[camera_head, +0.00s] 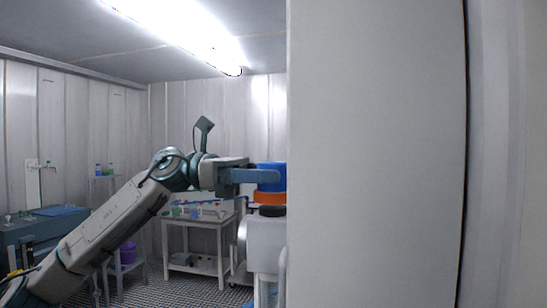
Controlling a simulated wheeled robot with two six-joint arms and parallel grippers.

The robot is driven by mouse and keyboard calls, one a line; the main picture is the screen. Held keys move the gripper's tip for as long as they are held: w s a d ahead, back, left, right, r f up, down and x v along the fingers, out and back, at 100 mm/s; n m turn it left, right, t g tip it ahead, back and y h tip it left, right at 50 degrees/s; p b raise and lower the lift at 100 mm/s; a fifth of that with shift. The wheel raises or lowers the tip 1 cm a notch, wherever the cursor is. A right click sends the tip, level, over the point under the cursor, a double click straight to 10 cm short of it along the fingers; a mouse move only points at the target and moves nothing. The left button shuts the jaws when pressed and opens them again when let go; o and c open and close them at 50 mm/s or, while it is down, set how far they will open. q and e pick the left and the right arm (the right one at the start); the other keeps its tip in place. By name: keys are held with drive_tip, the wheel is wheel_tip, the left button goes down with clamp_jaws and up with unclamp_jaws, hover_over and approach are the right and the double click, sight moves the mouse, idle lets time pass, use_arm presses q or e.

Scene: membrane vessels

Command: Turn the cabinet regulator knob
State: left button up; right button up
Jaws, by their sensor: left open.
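My left arm reaches in from the lower left, and my left gripper (255,175) is level and points right. It is open, with its fingers in front of the blue part of a blue and orange cylindrical item (271,198). I cannot tell whether they touch it. A large plain pale panel (375,150), perhaps a cabinet side, fills the middle and right of the view close by. It cuts off whatever lies beyond the gripper. I cannot make out a regulator knob. My right gripper is not in view.
A white table (194,224) with small coloured items stands behind the arm. A dark bench (38,232) is at the left, with a purple container (128,252) on a low stand. White equipment (265,243) stands beside the panel edge. Grated floor shows between them.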

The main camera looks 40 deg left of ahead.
use_arm(q)
drive_tip(key=shift+w+d, duration=0.2)
drive_tip(key=shift+d, duration=0.2)
